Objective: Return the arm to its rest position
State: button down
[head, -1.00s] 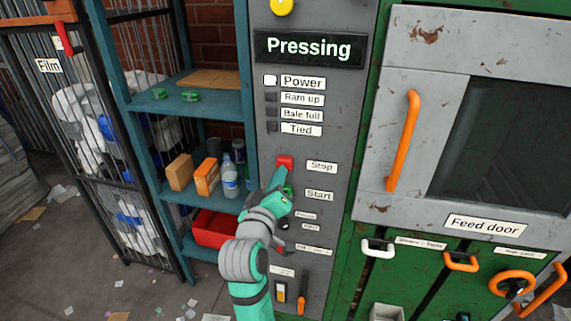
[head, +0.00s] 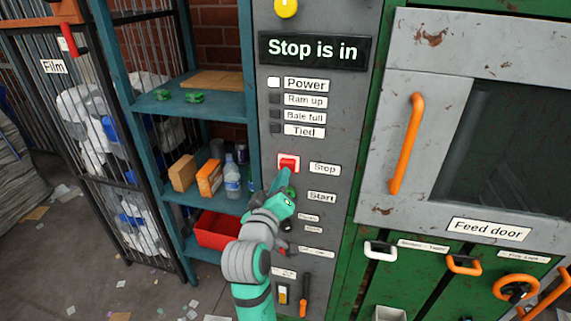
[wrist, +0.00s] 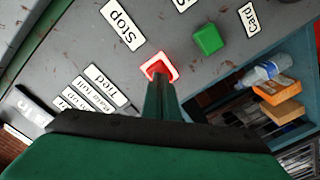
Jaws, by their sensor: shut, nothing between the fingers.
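My gripper (head: 284,182) is shut and empty in front of the grey control panel (head: 335,110). Its tip is just below the red Stop button (head: 288,163) in the head view. In the wrist view the closed fingers (wrist: 160,95) point at the red Stop button (wrist: 158,69), which has a lit, pale surround. I cannot tell whether the tips touch it. The green Start button (wrist: 208,40) shows clear of the fingers in the wrist view; in the head view my gripper partly covers it. The display (head: 314,50) reads "Stop is in".
A blue shelf (head: 200,105) with bottles, boxes and a red bin (head: 218,230) stands left of the panel. The feed door's orange handle (head: 406,143) sticks out at right.

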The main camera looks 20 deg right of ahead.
jog(key=shift+s, duration=0.1)
jog(key=s+a+f+y, duration=0.2)
jog(key=s+a+f, duration=0.3)
jog(key=f, duration=0.4)
jog(key=s+a+f+n+t+y, duration=0.1)
jog(key=s+a+f+y, duration=0.1)
jog(key=s+a+f, duration=0.45)
jog(key=s+a+f+y, duration=0.3)
jog(key=s+f, duration=0.1)
jog(key=f, duration=0.6)
jog(key=s+a+f+m+y, duration=0.1)
jog(key=s+a+f, duration=0.15)
jog(key=s, duration=0.45)
jog(key=s+a+f+y, duration=0.1)
jog(key=s+a+f, duration=0.15)
jog(key=s, duration=0.55)
jog(key=s+r+m+y, duration=0.1)
jog(key=s+m, duration=0.1)
jog(key=s, duration=1.2)
jog(key=shift+s+a+r+g, duration=0.25)
jog(key=shift+s+g, duration=0.05)
